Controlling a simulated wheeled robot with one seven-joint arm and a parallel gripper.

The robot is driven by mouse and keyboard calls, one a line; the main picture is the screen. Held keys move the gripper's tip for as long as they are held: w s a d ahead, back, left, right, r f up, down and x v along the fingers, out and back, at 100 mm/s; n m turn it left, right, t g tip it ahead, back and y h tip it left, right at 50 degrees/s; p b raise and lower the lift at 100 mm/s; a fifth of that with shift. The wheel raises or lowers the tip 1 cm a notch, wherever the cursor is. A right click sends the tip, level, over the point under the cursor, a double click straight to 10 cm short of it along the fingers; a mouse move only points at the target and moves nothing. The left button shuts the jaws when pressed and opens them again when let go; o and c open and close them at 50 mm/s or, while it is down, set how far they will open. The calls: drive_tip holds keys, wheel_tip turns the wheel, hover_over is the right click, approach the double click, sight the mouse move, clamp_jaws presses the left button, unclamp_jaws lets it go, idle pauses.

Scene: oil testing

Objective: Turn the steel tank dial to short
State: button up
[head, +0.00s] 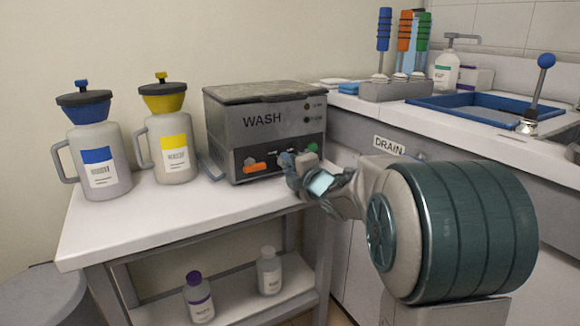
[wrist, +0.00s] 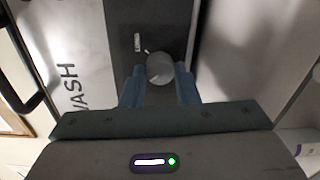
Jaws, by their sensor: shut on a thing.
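The steel tank (head: 228,125), a grey metal box marked WASH, stands on the white bench with a dark control panel low on its front. In the wrist view its round grey dial (wrist: 160,68) sits on the dark panel, with a small white label beside it that I cannot read. My gripper (wrist: 160,84) is shut on the dial, one blue finger on each side. In the head view my gripper (head: 290,162) is at the right part of the panel and hides the dial. I cannot tell the dial's setting.
An orange control (head: 256,168) and a green one (head: 313,147) are on the panel near my gripper. Two jugs, one blue-topped (head: 97,145) and one yellow-topped (head: 171,140), stand left of the tank. The DRAIN counter (head: 350,125) is close on the right.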

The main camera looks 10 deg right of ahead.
drive_tip(key=shift+n, duration=0.4)
drive_tip(key=o, duration=1)
drive_tip(key=shift+c, duration=0.2)
drive_tip(key=p+v, duration=0.3)
drive_tip(key=v, duration=1.1)
drive_tip(key=shift+p, duration=0.3)
drive_tip(key=shift+w+r, duration=0.1)
drive_tip(key=shift+r, duration=0.1)
